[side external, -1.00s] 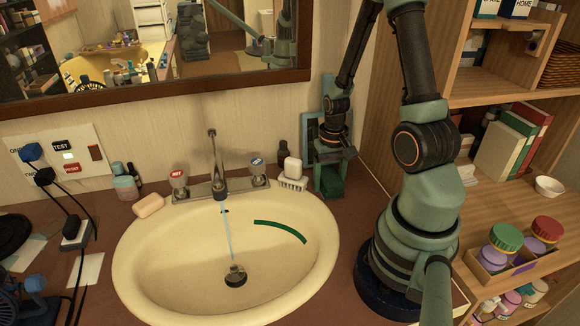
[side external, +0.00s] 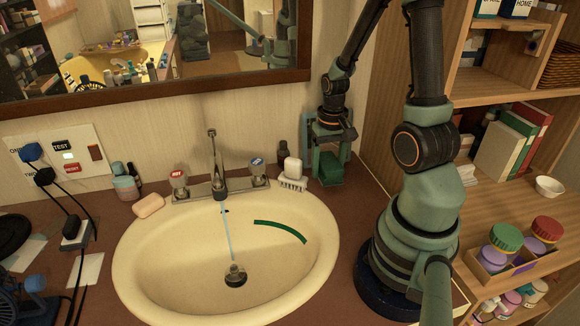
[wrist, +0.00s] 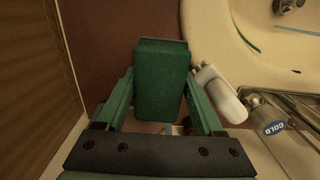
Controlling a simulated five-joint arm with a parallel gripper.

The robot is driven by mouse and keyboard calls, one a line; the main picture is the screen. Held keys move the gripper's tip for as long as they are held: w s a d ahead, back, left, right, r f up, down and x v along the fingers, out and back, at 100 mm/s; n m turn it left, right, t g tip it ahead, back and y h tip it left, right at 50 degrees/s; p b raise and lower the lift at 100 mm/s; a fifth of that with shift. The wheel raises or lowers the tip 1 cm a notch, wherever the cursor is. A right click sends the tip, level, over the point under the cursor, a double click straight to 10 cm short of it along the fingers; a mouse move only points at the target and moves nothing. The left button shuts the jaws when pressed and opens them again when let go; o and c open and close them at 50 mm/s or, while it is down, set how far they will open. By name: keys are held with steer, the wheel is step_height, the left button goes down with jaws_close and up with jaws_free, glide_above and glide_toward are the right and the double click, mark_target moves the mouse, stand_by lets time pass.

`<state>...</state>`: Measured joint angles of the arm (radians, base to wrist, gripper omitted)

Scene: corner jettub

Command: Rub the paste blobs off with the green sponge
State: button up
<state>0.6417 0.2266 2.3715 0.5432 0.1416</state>
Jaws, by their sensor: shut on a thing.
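The green sponge (side external: 329,166) is a dark green block behind the right rim of the sink; it also shows in the wrist view (wrist: 161,80). My gripper (side external: 326,170) is shut on it, one finger on each side, with the sponge pointing away from the palm. In the side view the sponge seems just above the counter, but the gap is hard to judge. A dark green curved streak (side external: 281,230) lies on the right inner wall of the cream sink (side external: 140,262). I cannot make out separate paste blobs.
A white brush (side external: 292,174) stands close left of the sponge. The cold tap (side external: 258,168), the spout (side external: 214,165) with running water and the hot tap (side external: 178,182) line the sink's back. A soap bar (side external: 148,205) lies left. A wooden shelf (side external: 500,96) bounds the right.

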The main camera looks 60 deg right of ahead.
steer(key=shift+r, duration=0.8)
steer(key=shift+r, duration=0.1)
steer(key=shift+r, duration=1.4)
steer(key=shift+r, duration=0.1)
